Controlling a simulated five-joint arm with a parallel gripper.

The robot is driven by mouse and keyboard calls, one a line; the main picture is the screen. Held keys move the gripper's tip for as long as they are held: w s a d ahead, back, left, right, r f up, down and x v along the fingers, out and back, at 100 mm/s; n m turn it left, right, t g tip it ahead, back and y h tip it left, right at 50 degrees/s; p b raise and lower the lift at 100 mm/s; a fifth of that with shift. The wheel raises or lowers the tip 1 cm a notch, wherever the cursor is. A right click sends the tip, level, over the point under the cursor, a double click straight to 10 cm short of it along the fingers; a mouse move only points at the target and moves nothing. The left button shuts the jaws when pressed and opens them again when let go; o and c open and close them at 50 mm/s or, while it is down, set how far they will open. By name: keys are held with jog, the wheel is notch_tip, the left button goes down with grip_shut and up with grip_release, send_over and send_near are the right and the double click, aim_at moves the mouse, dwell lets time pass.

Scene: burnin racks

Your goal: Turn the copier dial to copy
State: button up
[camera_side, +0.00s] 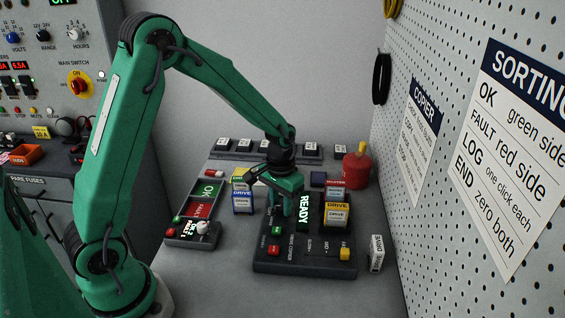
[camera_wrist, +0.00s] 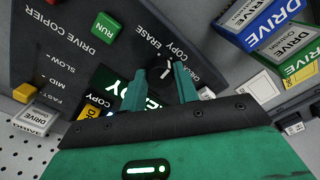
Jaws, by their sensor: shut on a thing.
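The drive copier (camera_side: 300,266) is a dark box at the front middle of the bench, with a lit READY display (camera_side: 303,211). My gripper (camera_side: 279,216) points down over its left part. In the wrist view, my gripper's green fingers (camera_wrist: 166,72) are shut on the small black dial (camera_wrist: 165,67). A short pale mark shows on the dial between the fingers. The words COPY, ERASE and CHECK stand around it, the last partly covered by a finger. I cannot tell which word the mark points at. The side view hides the dial behind my fingers.
The copier has a green RUN button (camera_wrist: 104,28), a red button (camera_side: 274,250) and a yellow speed slider (camera_wrist: 23,92) by FAST. Drives (camera_side: 335,214) stand on its right part. A tray with OK and FAULT pads (camera_side: 200,210) lies left. A red bottle (camera_side: 356,170) stands behind.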

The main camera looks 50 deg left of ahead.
aim_at(279, 207)
jog(key=shift+w+a, duration=0.1)
jog(key=shift+a, duration=0.1)
jog(key=o, duration=1)
jog(key=shift+d, duration=0.1)
jog(key=shift+c, duration=0.2)
jog(key=shift+r, duration=0.1)
jog(key=shift+r, duration=3.8)
jog(key=shift+r, duration=0.1)
jog(key=s+d+r+m+t, duration=0.1)
jog(key=s+r+t, duration=0.1)
jog(key=s+r, duration=0.4)
jog(key=s+d+r+t, duration=0.1)
jog(key=s+r+t, duration=0.2)
jog(key=s, duration=1)
notch_tip(279, 207, up, 3)
jog(key=shift+d+r+m+t, duration=0.15)
jog(key=shift+d+m+t, duration=0.15)
jog(key=shift+m, duration=0.1)
